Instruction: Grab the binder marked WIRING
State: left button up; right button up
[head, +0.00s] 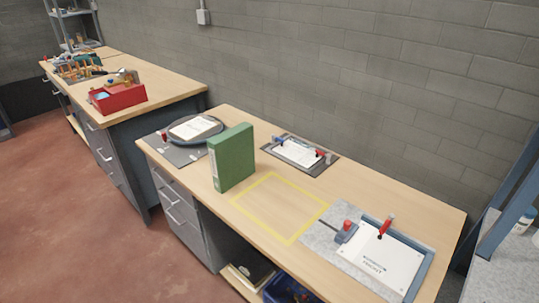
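A green binder (234,158) stands upright on the wooden workbench (330,190), left of the yellow taped rectangle. Its narrow spine faces left and carries a pale label that is too small to read, so I cannot tell whether it says WIRING. It is the only upright binder I see on this bench. Neither of my grippers is in the head view.
A round dark tray (214,140) with papers sits close behind the binder. A clamped sheet (298,152) lies right of it, against the wall side. A white panel in a fixture (388,262) occupies the near right. The taped rectangle (262,222) is empty.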

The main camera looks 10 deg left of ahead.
aim_at(231, 153)
jog(key=i+j+z, duration=0.2)
jog(key=j+z, duration=0.3)
jog(key=j, duration=0.5)
jog(key=j+z, duration=0.45)
jog(key=j, duration=0.5)
